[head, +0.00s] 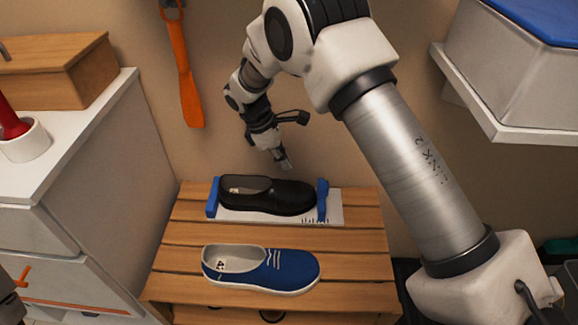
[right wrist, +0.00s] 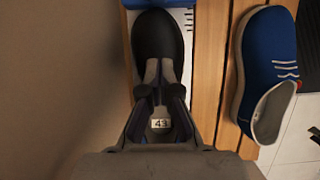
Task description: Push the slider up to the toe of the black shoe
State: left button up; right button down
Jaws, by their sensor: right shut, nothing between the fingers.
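The black shoe (head: 270,195) lies on a white measuring board (head: 270,217) with its toe to the right. A blue end piece (head: 212,197) stands at its heel. The blue slider (head: 322,201) stands at the toe, very close to it; I cannot tell whether they touch. In the right wrist view the black shoe (right wrist: 158,42) runs under the fingers, and a bit of the blue slider (right wrist: 150,3) shows at the top edge. My right gripper (head: 287,165) is shut and empty, above and behind the shoe.
A blue shoe (head: 262,269) lies in front on the slatted wooden rack (head: 350,262). An orange shoehorn (head: 186,85) hangs on the back wall. A white cabinet (head: 95,190) stands left; a shelf with a box (head: 510,70) is at upper right.

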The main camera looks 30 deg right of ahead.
aim_at(300, 190)
jog(key=b+x, duration=0.2)
jog(key=x, duration=0.6)
jog(key=shift+f, duration=0.1)
jog(key=shift+s+d+r+b, duration=0.2)
jog(key=shift+s+d, duration=0.2)
jog(key=shift+d, duration=0.2)
jog(key=shift+s+d+r+b, duration=0.1)
jog(key=shift+s+d+b, duration=0.1)
jog(key=shift+s+d, duration=0.45)
jog(key=shift+d, duration=0.35)
jog(key=shift+r, duration=0.1)
jog(key=p, duration=0.2)
jog(key=shift+s+d+r+p, duration=0.25)
jog(key=shift+d+p, duration=0.05)
jog(key=shift+d, duration=0.1)
jog(key=shift+s+d+f, duration=0.1)
jog(key=shift+f, duration=0.15)
